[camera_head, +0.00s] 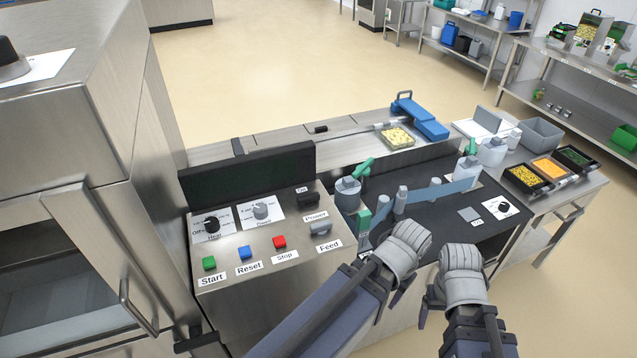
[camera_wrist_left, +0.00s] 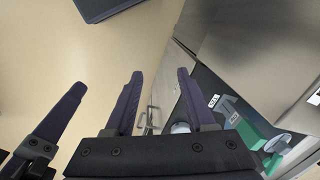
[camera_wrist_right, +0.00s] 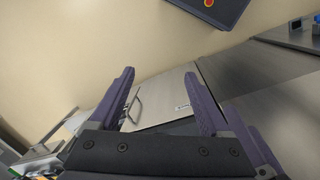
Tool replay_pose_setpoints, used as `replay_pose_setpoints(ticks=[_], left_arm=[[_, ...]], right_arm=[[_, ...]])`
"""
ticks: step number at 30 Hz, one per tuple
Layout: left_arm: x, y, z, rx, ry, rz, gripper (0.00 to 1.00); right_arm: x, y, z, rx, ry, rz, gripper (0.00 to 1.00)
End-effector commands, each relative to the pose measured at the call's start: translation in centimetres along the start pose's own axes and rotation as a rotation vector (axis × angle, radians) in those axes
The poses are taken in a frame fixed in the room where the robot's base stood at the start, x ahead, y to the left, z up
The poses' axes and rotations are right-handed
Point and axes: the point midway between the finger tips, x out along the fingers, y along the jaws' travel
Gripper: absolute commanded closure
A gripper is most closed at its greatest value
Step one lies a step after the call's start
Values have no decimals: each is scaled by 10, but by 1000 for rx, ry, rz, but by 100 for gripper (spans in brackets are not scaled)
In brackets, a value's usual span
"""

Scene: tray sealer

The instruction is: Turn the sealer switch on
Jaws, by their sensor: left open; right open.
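The sealer's control panel (camera_head: 245,288) shows at lower left in the head view. A dark switch (camera_head: 308,200) sits just above the "Power" label (camera_head: 315,216) near the panel's back right. I cannot tell its on or off position. My left gripper (camera_wrist_left: 160,72) is open and empty in the left wrist view. My right gripper (camera_wrist_right: 159,73) is open and empty in the right wrist view. In the head view both hands are right of the panel, over the front of the machine, pointing down, apart from the switch. The wrists partly hide the fingers there.
Heat (camera_head: 212,226) and dwell (camera_head: 261,210) knobs, green (camera_head: 208,263), blue (camera_head: 245,252) and red (camera_head: 279,242) buttons and a grey Feed switch (camera_head: 320,228) share the panel. Green-handled parts (camera_head: 347,193) stand right of it. A tall steel cabinet (camera_head: 80,170) is at left.

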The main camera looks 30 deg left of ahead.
Motion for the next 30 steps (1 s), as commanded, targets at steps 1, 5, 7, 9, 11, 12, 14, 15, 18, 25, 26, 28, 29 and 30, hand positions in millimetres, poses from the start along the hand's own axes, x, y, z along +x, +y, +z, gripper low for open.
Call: replay_pose_setpoints(ticks=[1,5,7,9,11,12,14,15,18,25,26,28,29,30], left_arm=[[-34,-14,-2,-32,7,8,45],[-78,-47,-9,-109,33,31,45],[-95,-63,-13,-140,46,42,45],[-111,-80,-16,-163,56,49,45],[-123,-96,-20,-172,64,55,45],[-131,-107,-24,-173,70,58,45],[-142,-129,-30,-162,76,62,45],[-146,-146,-36,-139,78,62,45],[-146,-188,-48,-45,77,61,45],[-138,-269,-63,206,62,62,45],[-138,-279,-64,238,60,62,45],[-136,-300,-64,304,57,64,45],[-135,-307,-64,329,56,65,45],[-135,-316,-64,358,55,67,45]], right_arm=[[-35,3,2,0,0,0,13],[-81,8,5,1,0,-1,0],[-99,9,6,2,0,-1,0],[-116,11,7,2,0,-1,0],[-129,12,8,2,0,-1,0],[-138,13,8,3,0,-1,0],[-150,14,9,3,0,-1,0],[-156,15,9,3,0,-1,0],[-158,15,9,3,0,-1,0],[-156,15,9,3,0,-1,0],[-156,15,9,3,0,-1,0],[-156,15,9,3,0,-1,0],[-156,15,9,3,0,-1,0],[-156,15,9,3,0,-1,0]])
